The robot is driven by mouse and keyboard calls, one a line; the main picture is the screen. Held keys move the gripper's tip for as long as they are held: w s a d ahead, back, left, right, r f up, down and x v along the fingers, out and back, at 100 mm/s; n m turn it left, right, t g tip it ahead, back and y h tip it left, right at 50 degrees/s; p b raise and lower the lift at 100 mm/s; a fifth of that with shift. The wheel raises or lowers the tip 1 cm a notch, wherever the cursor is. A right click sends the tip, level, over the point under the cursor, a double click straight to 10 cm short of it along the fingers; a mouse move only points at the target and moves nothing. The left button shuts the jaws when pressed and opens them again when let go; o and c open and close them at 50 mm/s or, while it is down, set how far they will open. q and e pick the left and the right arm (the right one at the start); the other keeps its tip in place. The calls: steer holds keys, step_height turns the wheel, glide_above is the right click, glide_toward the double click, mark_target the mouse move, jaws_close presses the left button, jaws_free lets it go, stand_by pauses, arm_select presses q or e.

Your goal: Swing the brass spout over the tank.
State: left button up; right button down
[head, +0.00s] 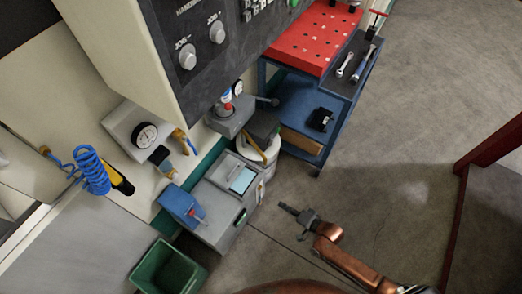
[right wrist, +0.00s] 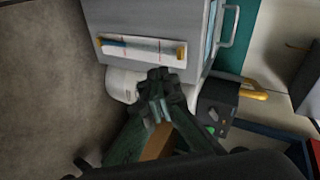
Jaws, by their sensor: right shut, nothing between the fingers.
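The brass spout (head: 258,149) is a thin yellow bar beside a dark unit (head: 263,125) in the head view. It also seems to show in the right wrist view (right wrist: 252,94), reaching right from the dark unit. The tank (head: 222,198) is a grey box with a pale blue opening in its top; the spout lies behind that opening, apart from it. The tank's grey wall fills the top of the right wrist view (right wrist: 150,20). My right gripper (head: 285,207) is shut and empty, in front of and right of the tank, touching nothing visible. My left gripper is out of view.
A white drum (head: 261,162) stands between tank and dark unit. A blue cart (head: 300,100) with tools stands behind. A green bin (head: 168,272) and a blue box (head: 182,205) are left. The floor right of my gripper is clear.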

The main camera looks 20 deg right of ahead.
steer(key=w+d+r+m+t+y+b, duration=0.1)
steer(key=w+d+r+m+t, duration=0.2)
steer(key=w+r, duration=0.35)
steer(key=w+d+r+m+t+b, duration=0.1)
steer(key=w+d+r+m+t, duration=0.2)
steer(key=w+r, duration=0.35)
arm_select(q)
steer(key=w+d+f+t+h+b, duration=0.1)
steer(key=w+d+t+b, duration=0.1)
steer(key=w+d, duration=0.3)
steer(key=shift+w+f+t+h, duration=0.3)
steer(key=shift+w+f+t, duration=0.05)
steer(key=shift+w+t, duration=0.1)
arm_select(e)
steer(key=w+a, duration=0.7)
steer(key=w, duration=0.2)
steer(key=shift+w+a+r, duration=0.2)
steer(key=shift+a+r, duration=0.15)
steer(key=shift+r, duration=0.1)
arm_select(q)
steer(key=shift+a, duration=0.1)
